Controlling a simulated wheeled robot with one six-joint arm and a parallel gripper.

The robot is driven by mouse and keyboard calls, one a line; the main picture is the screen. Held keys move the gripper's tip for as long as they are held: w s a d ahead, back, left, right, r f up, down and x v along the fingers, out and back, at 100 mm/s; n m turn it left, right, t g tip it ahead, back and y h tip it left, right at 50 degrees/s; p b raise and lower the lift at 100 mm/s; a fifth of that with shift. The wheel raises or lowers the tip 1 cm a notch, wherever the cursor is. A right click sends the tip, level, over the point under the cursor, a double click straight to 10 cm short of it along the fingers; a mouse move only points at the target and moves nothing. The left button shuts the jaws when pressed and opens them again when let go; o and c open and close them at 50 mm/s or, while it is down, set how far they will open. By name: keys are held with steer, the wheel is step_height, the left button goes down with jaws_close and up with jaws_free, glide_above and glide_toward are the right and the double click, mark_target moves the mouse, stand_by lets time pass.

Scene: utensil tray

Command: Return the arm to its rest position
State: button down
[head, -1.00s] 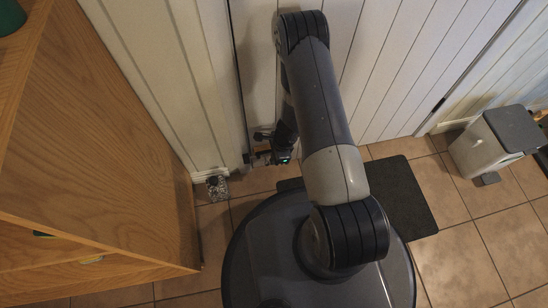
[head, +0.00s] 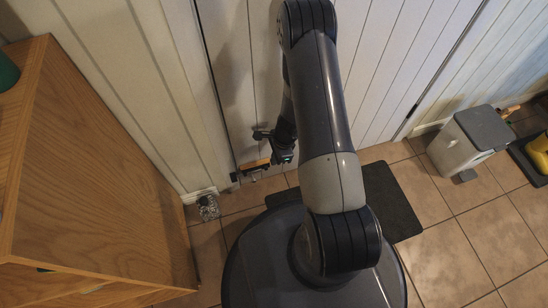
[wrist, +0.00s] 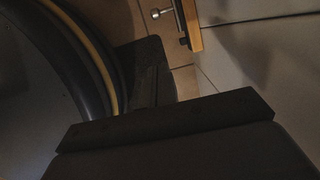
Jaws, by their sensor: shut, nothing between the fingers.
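My gripper (head: 284,152) hangs below my dark, folded arm, in front of the white panelled wall or door. It is shut and holds nothing. In the wrist view my gripper (wrist: 165,120) shows as a dark block across the lower part. My arm rises from my round base and bends over near the top of the head view. An orange-brown bar with metal hardware (head: 256,165) lies just left of the gripper; it also shows at the top of the wrist view (wrist: 192,25). I cannot tell whether they touch.
A wooden cabinet (head: 90,170) stands at the left. A grey bin (head: 468,140) stands at the right, with a yellow thing (head: 538,150) beyond it. A dark mat (head: 395,200) lies beside my base. The tiled floor (head: 460,250) at lower right is clear.

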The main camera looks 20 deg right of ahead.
steer(key=shift+a, duration=0.1)
steer(key=b+x, duration=0.3)
steer(key=x, duration=0.8)
steer(key=shift+d+f+b, duration=0.2)
steer(key=shift+d+b, duration=0.1)
steer(key=shift+b, duration=0.05)
steer(key=shift+w, duration=0.1)
